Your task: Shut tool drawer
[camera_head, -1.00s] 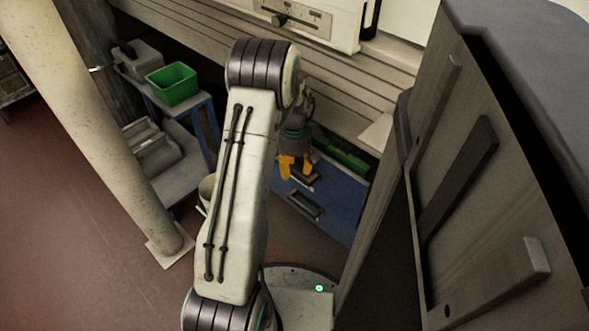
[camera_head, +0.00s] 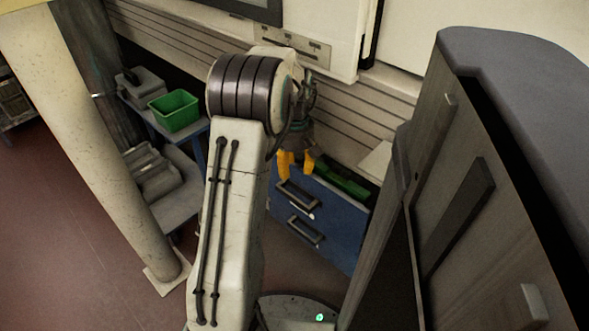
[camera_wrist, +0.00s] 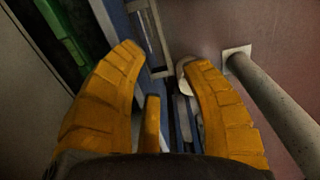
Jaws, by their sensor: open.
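A blue tool drawer unit (camera_head: 345,222) stands low against the wall in the head view. It has an upper handle (camera_head: 297,197) and a lower handle (camera_head: 305,231). Its top drawer looks pulled out, with green contents (camera_head: 342,181) showing. In the wrist view, the blue drawer front (camera_wrist: 121,22) and a handle (camera_wrist: 148,28) lie beyond my left finger, and a green item (camera_wrist: 66,32) is behind the front. My gripper (camera_head: 296,162) has orange fingers, spread and empty, above the upper handle. The open fingers also fill the wrist view (camera_wrist: 163,62). Contact with the drawer cannot be told.
A green bin (camera_head: 175,110) sits on a blue-legged bench at the left. A pale column (camera_head: 95,130) stands in front of it. A large grey cabinet (camera_head: 470,190) closes off the right side. Red-brown floor (camera_head: 60,230) is free at the left.

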